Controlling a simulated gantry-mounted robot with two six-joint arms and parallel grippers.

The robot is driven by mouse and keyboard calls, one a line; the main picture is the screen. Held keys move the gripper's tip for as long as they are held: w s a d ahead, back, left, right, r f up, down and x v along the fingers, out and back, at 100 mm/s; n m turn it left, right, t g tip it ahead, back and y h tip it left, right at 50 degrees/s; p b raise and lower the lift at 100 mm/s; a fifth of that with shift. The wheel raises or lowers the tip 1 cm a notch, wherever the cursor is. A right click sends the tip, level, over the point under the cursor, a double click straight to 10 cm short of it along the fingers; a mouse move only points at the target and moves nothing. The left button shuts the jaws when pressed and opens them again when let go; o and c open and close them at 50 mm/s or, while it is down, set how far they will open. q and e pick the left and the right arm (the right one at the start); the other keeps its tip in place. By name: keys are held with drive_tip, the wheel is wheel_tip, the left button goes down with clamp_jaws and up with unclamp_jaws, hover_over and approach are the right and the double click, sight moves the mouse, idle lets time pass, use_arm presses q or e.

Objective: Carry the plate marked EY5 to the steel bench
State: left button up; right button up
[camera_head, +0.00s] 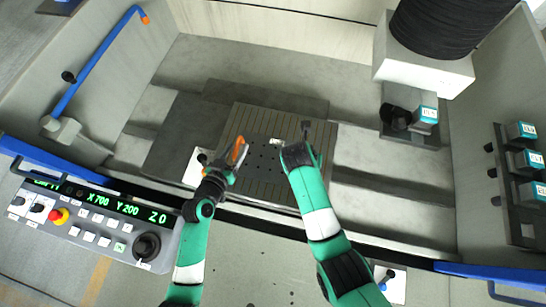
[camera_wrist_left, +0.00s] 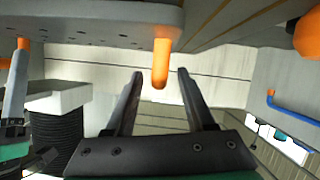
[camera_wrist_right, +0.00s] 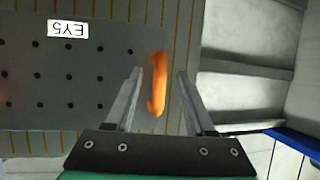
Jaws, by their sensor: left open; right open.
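The plate marked EY5 (camera_head: 262,158) is dark grey with rows of holes and lies over the slatted bed inside the machine tank. Its white label (camera_wrist_right: 68,29) reads EY5 in the right wrist view. An orange handle (camera_head: 240,150) stands at its left side. My left gripper (camera_head: 234,166) is open there; the left wrist view shows the handle (camera_wrist_left: 160,62) between its fingers. My right gripper (camera_wrist_right: 160,75) is open at the plate's right side, with another orange handle (camera_wrist_right: 158,85) between its fingers. The right arm hides that handle in the head view. I cannot identify the steel bench.
A control panel (camera_head: 95,222) and the tank's blue front rail (camera_head: 490,270) lie in front. A white block with a black bellows (camera_head: 440,28) hangs at the back right. Labelled teal blocks (camera_head: 528,160) sit on the right wall. A blue pipe (camera_head: 95,65) stands at left.

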use_arm(q)
drive_tip(key=shift+w+d+f, duration=0.2)
drive_tip(key=shift+w, duration=0.3)
use_arm(e)
drive_tip(key=shift+w+d+f, duration=0.15)
drive_tip(key=shift+w+f, duration=0.05)
drive_tip(key=shift+f, duration=0.35)
use_arm(q)
clamp_jaws()
use_arm(e)
clamp_jaws()
idle(0.3)
